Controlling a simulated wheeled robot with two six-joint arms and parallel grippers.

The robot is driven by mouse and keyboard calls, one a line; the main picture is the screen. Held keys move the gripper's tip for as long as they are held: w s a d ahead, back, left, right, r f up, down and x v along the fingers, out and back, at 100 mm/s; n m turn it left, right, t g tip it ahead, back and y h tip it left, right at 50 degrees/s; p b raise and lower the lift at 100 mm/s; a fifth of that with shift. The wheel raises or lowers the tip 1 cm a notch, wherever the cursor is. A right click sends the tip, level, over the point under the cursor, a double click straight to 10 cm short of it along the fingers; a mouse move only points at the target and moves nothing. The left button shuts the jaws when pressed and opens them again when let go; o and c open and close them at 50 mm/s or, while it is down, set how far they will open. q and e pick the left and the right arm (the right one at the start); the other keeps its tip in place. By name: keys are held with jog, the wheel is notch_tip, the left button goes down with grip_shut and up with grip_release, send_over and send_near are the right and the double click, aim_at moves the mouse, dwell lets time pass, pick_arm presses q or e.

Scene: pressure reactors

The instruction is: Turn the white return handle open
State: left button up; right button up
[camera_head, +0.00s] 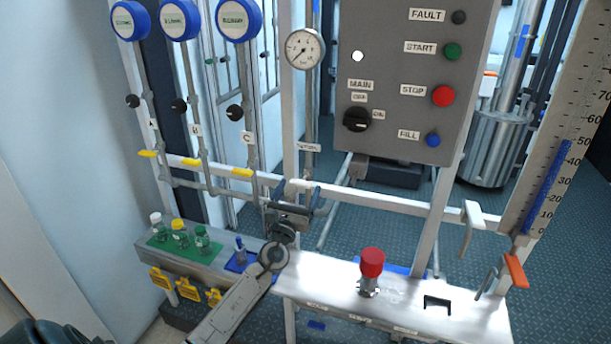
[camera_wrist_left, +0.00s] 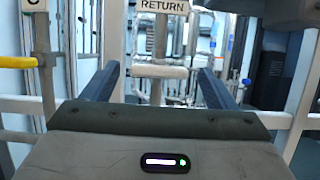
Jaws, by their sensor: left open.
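The white return handle (camera_wrist_left: 158,71) sits on a vertical pipe under the RETURN label (camera_wrist_left: 163,6) in the left wrist view. It lies level, across the pipe. In the head view a small part of the handle (camera_head: 300,184) shows below the label (camera_head: 308,147). My left gripper (camera_head: 295,193) is open at the handle, and its arm hides part of the pipework. In the left wrist view its two dark fingers (camera_wrist_left: 160,77) stand on either side of the handle, with gaps visible. I cannot tell how deep the handle lies between them. My right gripper is not in view.
Yellow handles (camera_head: 191,162) line the pipes to the left. A grey control panel (camera_head: 415,75) hangs to the upper right. Below are a white shelf with a red-capped valve (camera_head: 371,270) and a bench with small bottles (camera_head: 180,235). White (camera_head: 470,225) and orange (camera_head: 515,270) levers are at right.

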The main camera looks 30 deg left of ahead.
aim_at(303, 179)
pick_arm(q)
jog(key=shift+x, duration=2.35)
jog(key=c, duration=1)
